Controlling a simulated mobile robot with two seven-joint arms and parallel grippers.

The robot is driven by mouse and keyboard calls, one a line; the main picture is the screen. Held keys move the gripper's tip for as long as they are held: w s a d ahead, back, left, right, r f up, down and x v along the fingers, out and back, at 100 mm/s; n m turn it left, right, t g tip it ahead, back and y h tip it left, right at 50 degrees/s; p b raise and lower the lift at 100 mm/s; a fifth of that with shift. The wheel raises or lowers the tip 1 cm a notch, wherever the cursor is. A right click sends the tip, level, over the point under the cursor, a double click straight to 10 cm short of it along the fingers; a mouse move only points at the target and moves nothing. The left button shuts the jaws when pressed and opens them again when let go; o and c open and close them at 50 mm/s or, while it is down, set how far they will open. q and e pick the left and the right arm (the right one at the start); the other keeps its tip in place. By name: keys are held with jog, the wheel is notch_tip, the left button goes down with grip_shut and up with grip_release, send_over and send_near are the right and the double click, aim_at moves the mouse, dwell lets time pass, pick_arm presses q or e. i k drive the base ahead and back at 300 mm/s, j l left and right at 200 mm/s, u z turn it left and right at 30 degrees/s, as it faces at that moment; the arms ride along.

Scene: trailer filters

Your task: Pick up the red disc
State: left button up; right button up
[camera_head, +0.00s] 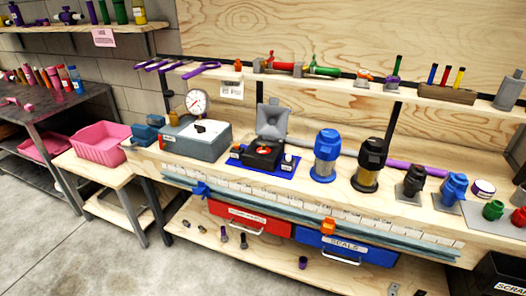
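A small orange-red round piece (263,149) sits on top of a black square block (262,158). It is the only thing here that looks like a red disc, but it is too small to be sure. The block stands on a blue plate (268,166) on the wooden workbench (300,192). Neither of my grippers is in view.
A grey box with a dial gauge (196,103) stands left of the blue plate. Blue (326,156) and black-and-gold (369,165) canisters stand to its right. A pink bin (100,143) is at the left. Red (251,219) and blue (346,249) drawers are below. Concrete floor lies open at the lower left.

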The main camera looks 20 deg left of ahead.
aim_at(264, 150)
jog(key=i+j, duration=0.2)
jog(key=j, duration=0.15)
jog(key=i+j, duration=0.2)
jog(key=j, duration=0.15)
jog(key=i+j, duration=0.2)
jog(key=j, duration=0.15)
jog(key=i+j, duration=0.2)
jog(key=j, duration=0.15)
jog(key=i+j, duration=0.15)
jog(key=j, duration=0.2)
